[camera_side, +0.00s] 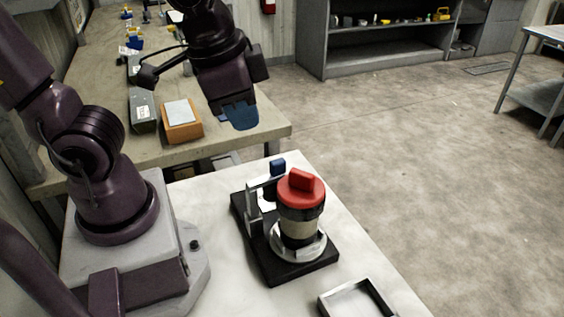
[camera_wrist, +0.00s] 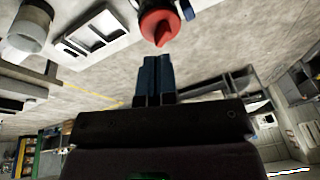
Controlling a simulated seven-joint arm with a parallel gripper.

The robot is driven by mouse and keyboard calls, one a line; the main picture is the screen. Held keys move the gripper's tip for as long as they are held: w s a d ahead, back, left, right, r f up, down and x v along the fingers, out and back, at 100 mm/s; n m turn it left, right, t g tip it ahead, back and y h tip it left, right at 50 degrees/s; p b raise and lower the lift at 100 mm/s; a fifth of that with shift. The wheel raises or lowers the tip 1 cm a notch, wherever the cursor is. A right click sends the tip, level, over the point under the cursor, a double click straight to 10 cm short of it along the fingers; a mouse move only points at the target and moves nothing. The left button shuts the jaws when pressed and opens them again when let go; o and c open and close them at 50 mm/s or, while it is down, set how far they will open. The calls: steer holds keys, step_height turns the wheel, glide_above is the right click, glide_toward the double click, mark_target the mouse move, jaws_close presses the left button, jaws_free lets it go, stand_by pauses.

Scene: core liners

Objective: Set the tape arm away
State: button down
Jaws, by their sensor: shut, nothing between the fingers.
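A core liner (camera_side: 299,229) stands upright on a round metal seat on a black base plate (camera_side: 300,273). It wears a red cap (camera_side: 301,190), which also shows at the top of the wrist view (camera_wrist: 158,24). The tape arm appears to be the grey metal piece (camera_side: 253,208) beside the liner's left side, with a blue tab (camera_side: 278,166) behind the cap; its exact joint is hard to make out. My gripper (camera_side: 241,117) is above and behind the fixture, clear of it. Its blue fingers (camera_wrist: 153,79) are together and hold nothing.
A shallow metal tray (camera_side: 334,307) sits at the white table's front edge; it also shows in the wrist view (camera_wrist: 69,43). An orange box (camera_side: 182,131) and a dark grey case (camera_side: 144,113) sit on the back bench. White table (camera_side: 208,205) is bare left of the fixture.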

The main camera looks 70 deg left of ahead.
mark_target(284, 164)
steer(key=w+d+f+n+t+y, duration=0.1)
steer(key=w+d+f+n+y, duration=0.2)
steer(key=n+y, duration=0.2)
steer(key=shift+w+d+f+y, duration=0.15)
steer(key=shift+w+f+y, duration=0.15)
steer(key=shift+w+f, duration=0.1)
steer(key=x, duration=1)
steer(key=shift+s, duration=0.1)
steer(key=shift+n, duration=0.3)
steer(key=shift+n+g, duration=0.5)
steer(key=shift+n, duration=0.1)
steer(key=shift+a+n+y, duration=0.3)
steer(key=shift+n, duration=0.1)
